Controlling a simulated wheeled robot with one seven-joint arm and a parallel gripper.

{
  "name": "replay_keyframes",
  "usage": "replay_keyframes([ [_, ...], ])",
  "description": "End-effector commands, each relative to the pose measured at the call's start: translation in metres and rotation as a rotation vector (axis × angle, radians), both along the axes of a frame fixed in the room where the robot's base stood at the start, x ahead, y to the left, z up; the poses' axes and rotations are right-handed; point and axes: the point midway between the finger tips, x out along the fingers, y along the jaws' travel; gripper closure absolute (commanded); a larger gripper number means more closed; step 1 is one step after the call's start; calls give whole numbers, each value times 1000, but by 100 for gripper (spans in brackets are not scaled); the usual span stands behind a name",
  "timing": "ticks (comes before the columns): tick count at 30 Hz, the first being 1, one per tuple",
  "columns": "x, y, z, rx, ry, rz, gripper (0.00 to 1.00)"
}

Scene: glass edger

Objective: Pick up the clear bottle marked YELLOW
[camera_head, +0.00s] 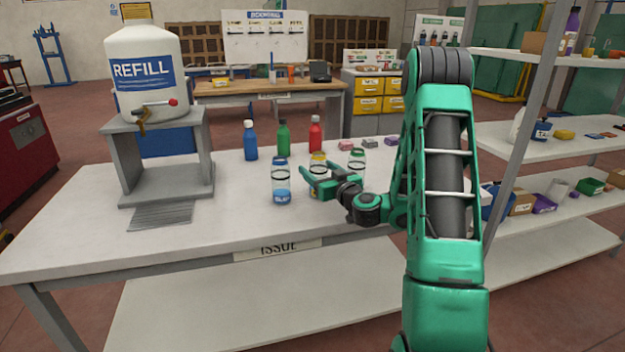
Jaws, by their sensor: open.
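Three clear bottles stand upright on the white table. The one with yellow at its top (318,159) is in the middle; its lower part is hidden behind my gripper. A clear bottle with a blue base (281,183) stands left of it and nearer. A clear bottle with a green top (357,158) stands to the right, partly behind my arm. Their markings are too small to read. My gripper (307,181) is open, its green fingers pointing left, in front of the yellow-topped bottle and just right of the blue-based one. I cannot tell whether it touches either.
Blue (250,141), green (283,138) and red (315,134) bottles stand behind. A white REFILL tank (146,92) sits on a grey stand (163,170) at left. Small blocks (371,143) lie near my arm. A shelf post (512,130) rises at right. The table's front left is clear.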

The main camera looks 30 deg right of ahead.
Motion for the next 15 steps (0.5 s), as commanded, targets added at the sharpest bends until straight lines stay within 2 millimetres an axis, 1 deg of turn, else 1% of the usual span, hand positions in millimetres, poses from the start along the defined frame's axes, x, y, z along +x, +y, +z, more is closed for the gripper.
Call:
replay_keyframes([
  [5,11,-1,4,-5,-2,4,32],
  [11,31,-6,11,-5,-3,3,32],
  [15,46,-7,9,-2,-1,3,32],
])
